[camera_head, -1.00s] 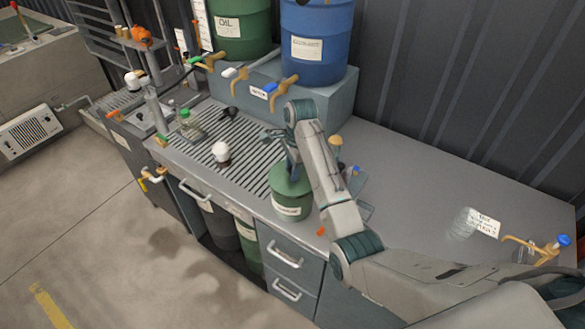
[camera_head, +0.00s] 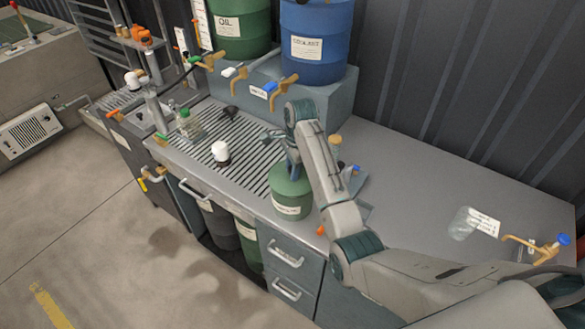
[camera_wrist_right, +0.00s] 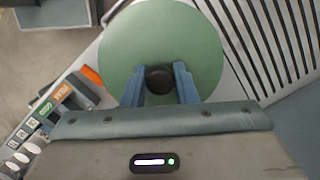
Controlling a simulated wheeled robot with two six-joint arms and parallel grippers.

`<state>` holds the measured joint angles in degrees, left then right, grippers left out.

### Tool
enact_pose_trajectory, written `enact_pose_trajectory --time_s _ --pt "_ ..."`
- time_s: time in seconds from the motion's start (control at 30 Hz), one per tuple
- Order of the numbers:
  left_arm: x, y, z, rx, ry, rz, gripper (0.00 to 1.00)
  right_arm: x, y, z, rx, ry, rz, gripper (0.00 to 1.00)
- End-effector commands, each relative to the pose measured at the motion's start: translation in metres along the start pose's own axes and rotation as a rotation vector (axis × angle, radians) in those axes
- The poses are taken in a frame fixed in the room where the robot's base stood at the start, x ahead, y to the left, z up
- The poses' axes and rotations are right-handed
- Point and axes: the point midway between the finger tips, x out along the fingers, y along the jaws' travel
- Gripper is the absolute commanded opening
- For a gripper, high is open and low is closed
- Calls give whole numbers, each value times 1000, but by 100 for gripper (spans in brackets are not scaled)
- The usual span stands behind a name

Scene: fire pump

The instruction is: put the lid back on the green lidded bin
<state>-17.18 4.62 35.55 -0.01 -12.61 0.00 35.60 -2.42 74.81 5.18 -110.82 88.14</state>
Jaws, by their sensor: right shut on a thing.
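The green lidded bin (camera_head: 291,207) stands on the grey counter near its front edge, with a white label on its side. Its round green lid (camera_wrist_right: 160,45) sits on top of the bin in the head view and fills much of the right wrist view. A dark knob (camera_wrist_right: 159,79) stands at the lid's middle. My right gripper (camera_wrist_right: 159,88) is shut on this knob, one blue finger on each side. In the head view the gripper (camera_head: 292,172) is over the lid and partly hidden by my arm. I cannot tell whether the lid is fully seated. My left gripper is not in view.
A slatted drain grate (camera_head: 240,150) lies left of the bin, with a white-topped bottle (camera_head: 220,152) on it. Blue (camera_head: 318,40) and green (camera_head: 238,30) drums with taps stand behind. A clear jar (camera_head: 463,223) is at the right. The counter between is mostly clear.

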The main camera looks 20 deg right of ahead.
Motion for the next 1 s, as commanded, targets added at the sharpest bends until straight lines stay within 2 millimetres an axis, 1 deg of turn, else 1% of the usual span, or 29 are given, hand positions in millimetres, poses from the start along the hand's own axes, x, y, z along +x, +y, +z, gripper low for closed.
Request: enact_pose_trajectory --time_s 0.23,0.27,0.3,0.37,0.4,0.57,0.6,0.67,0.7,0.9,0.93,1.0 --pt "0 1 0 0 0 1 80 0 0 0 0 0 -1 0" --pt "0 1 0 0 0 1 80 0 0 0 0 0 -1 28" --pt "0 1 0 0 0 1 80 0 0 0 0 0 -1 36" --pt "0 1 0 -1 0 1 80 0 0 0 0 0 -1 48" --pt "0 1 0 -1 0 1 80 0 0 0 0 0 -1 51" --pt "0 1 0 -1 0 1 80 0 0 0 0 0 -1 51" --pt "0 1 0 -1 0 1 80 0 0 0 0 0 0 53" --pt "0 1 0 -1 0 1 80 0 0 0 0 0 0 65" --pt "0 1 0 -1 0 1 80 0 0 0 0 0 0 73" --pt "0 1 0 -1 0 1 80 0 0 0 0 0 0 73" --pt "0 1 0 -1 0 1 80 0 0 0 0 0 0 69" --pt "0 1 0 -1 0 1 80 0 0 0 0 0 0 56"
